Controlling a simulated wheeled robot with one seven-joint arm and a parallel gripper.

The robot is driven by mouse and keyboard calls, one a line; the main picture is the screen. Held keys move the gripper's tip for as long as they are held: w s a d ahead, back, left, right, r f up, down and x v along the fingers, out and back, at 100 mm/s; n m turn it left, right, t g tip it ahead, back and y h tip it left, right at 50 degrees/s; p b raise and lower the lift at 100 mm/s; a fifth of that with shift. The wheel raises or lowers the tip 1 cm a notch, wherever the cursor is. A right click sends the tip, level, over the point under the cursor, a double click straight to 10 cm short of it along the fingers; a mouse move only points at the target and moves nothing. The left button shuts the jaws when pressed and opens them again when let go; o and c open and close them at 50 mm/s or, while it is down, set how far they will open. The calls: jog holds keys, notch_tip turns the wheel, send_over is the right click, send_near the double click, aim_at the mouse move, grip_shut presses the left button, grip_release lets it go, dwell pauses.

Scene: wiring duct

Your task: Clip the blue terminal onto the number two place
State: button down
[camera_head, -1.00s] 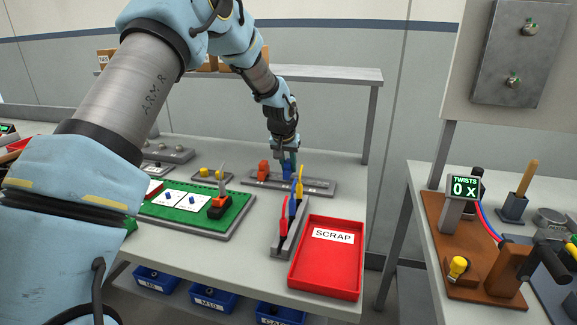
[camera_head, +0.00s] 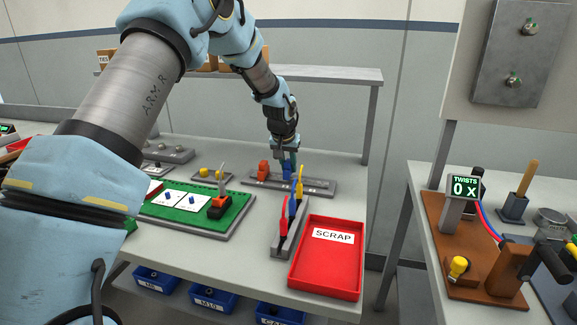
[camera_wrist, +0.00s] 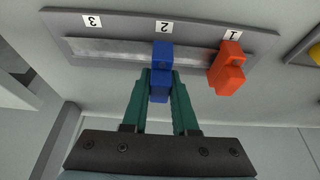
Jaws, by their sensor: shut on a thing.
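The blue terminal (camera_wrist: 161,70) is between the teal fingers of my gripper (camera_wrist: 160,90), which is shut on it. In the wrist view it lies over the metal rail (camera_wrist: 115,50), in line with the number 2 label (camera_wrist: 164,27). Whether it is seated on the rail or just touching it, I cannot tell. An orange terminal (camera_wrist: 228,68) stands on the rail at the number 1 label (camera_wrist: 232,34). The number 3 place (camera_wrist: 92,20) is bare. In the head view, the blue terminal (camera_head: 287,171) is partly hidden by my gripper (camera_head: 287,160).
A red SCRAP tray (camera_head: 327,258) is at the front right, and a green mat (camera_head: 175,210) with cards lies at the left.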

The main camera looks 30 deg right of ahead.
jog(key=shift+f+b, duration=0.6)
jog(key=shift+f, duration=0.3)
jog(key=c, duration=0.6)
grip_release()
jog(key=b+v, duration=0.2)
jog(key=v, duration=0.8)
jog(key=shift+r+b, duration=0.3)
jog(key=shift+r, duration=0.1)
